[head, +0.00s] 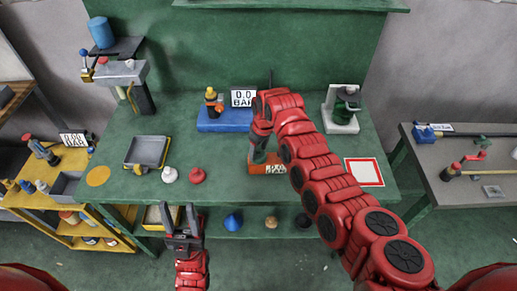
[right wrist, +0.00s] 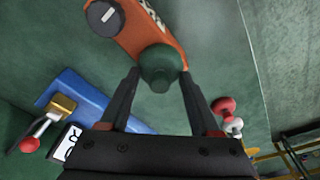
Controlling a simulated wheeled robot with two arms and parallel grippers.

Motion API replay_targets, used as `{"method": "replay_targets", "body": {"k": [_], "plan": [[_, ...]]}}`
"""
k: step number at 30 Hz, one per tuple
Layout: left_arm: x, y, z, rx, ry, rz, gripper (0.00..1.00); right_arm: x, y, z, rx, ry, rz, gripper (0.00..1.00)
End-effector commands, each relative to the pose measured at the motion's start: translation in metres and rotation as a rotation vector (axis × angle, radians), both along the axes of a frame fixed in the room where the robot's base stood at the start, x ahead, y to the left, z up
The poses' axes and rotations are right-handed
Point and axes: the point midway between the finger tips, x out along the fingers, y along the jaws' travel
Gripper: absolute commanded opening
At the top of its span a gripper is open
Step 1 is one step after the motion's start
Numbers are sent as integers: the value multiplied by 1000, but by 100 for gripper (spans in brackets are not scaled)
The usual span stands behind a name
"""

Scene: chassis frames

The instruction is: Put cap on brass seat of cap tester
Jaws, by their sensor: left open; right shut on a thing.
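My right gripper (head: 262,145) reaches down over an orange block (head: 268,168) with a BAR label near the bench's front edge. In the right wrist view its fingers (right wrist: 160,80) are closed on a dark green rounded piece (right wrist: 160,66) on the orange block (right wrist: 128,30); whether the two are joined is unclear. A blue base (head: 225,121) with a brass-coloured part and a 0.0 BAR display (head: 243,98) stands behind, to the left; its brass block (right wrist: 62,105) shows in the wrist view. My left gripper (head: 184,218) is open and empty before the bench.
A grey tray (head: 146,151) stands left of the caps. A red-framed white sheet (head: 364,172) and a green device on a white base (head: 342,120) are on the right. A blue cone (head: 233,221) and other pieces sit on the lower shelf.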

Motion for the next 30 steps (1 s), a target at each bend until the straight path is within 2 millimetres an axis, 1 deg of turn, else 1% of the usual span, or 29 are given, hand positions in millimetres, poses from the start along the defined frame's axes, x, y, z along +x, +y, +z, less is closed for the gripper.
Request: {"method": "replay_targets", "body": {"k": [2, 3, 7, 8, 16, 19, 21, 22, 23, 26, 30], "plan": [[0, 0, 0, 0, 0, 0, 50, 0, 0, 0, 1, -1, 0, 5], [0, 0, 0, 0, 0, 0, 50, 0, 0, 0, 0, 0, 0, 69], [0, 0, 0, 0, 0, 0, 50, 0, 0, 0, 0, 0, 0, 92], [0, 0, 0, 0, 0, 0, 50, 0, 0, 0, 0, 0, 0, 93], [0, 0, 1, 0, 0, 0, 50, 0, 0, 2, 0, 0, 0, 93], [0, 0, 8, 0, 0, 0, 50, 0, 0, 9, 1, -1, 0, 93], [0, 0, 18, 0, 0, 0, 50, 0, 0, 20, 1, -1, 0, 93], [0, 0, 8, 0, -1, 0, 50, 1, 0, 16, 2, -4, 0, 93], [0, 0, 4, 0, -1, 0, 50, 1, 0, 18, 2, -5, 0, 93], [0, 0, -4, 0, 0, 0, 50, 0, -2, 31, 4, -7, -1, 93], [0, 0, -21, 0, 0, 0, 50, -4, -6, 58, 3, -6, 0, 93]]}}
